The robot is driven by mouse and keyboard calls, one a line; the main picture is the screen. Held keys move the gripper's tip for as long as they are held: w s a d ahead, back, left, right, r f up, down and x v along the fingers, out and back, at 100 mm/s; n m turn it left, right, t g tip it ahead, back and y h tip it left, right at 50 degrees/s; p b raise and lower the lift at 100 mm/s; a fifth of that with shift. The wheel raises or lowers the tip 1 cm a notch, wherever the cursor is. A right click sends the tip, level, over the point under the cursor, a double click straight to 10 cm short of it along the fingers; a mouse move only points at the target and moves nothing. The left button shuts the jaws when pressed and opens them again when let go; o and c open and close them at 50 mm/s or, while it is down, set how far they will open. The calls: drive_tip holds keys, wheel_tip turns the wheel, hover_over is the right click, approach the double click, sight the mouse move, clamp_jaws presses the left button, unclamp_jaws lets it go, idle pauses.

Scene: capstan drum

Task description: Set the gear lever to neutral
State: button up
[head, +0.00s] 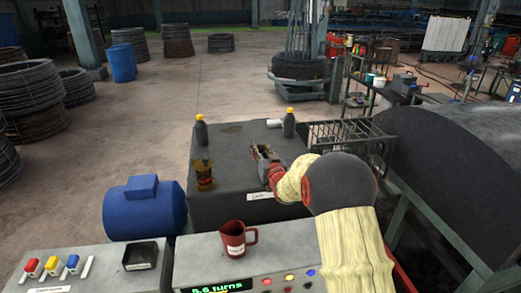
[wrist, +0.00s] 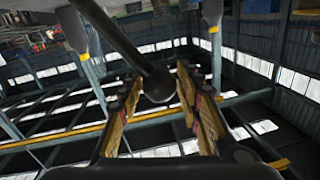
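My gripper (head: 264,153) is over the dark top of a box-shaped housing in the head view. In the wrist view, a dark lever with a round black knob (wrist: 158,86) slants in from the upper left. The knob lies between the yellow-padded fingers of my gripper (wrist: 160,80), near their tips.
A red mug (head: 236,239) sits on the front console. A blue motor (head: 144,209) is left; a large dark drum (head: 465,150) and wire cage (head: 345,136) are right.

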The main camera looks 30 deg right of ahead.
clamp_jaws()
idle(0.4)
drive_tip(key=s+d+r+m+b, duration=0.2)
drive_tip(key=d+m+b, duration=0.2)
drive_tip(key=d, duration=0.3)
drive_tip(key=shift+d+t, duration=0.3)
drive_tip(key=shift+d, duration=0.05)
drive_tip(key=shift+s, duration=0.1)
drive_tip(key=shift+o, duration=2)
unclamp_jaws()
drive_tip(key=shift+s, duration=0.15)
